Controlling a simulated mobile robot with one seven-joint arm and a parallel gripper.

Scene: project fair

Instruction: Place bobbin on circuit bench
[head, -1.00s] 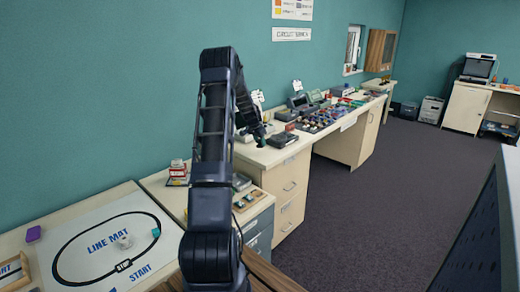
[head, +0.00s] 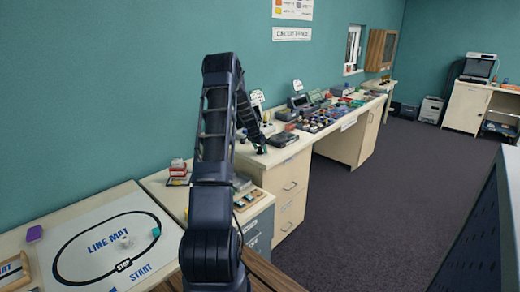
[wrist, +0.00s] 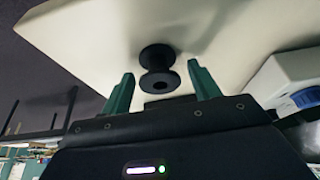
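A black bobbin (wrist: 157,68) with two wide flanges shows in the wrist view against the pale top of the circuit bench (wrist: 95,38). My gripper (wrist: 163,88) has its two green fingers on either side of the bobbin, with a visible gap to each, so it looks open around it. The bobbin appears to be at the bench top, but I cannot tell its exact contact. In the head view my gripper (head: 262,150) is low over the near end of the circuit bench (head: 268,160). The bobbin cannot be made out there.
A dark flat box (head: 283,139) lies just right of my gripper, with several small parts and devices farther along the bench. A white device with a blue knob (wrist: 305,96) is at right in the wrist view. The line mat (head: 105,250) lies nearer, at left.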

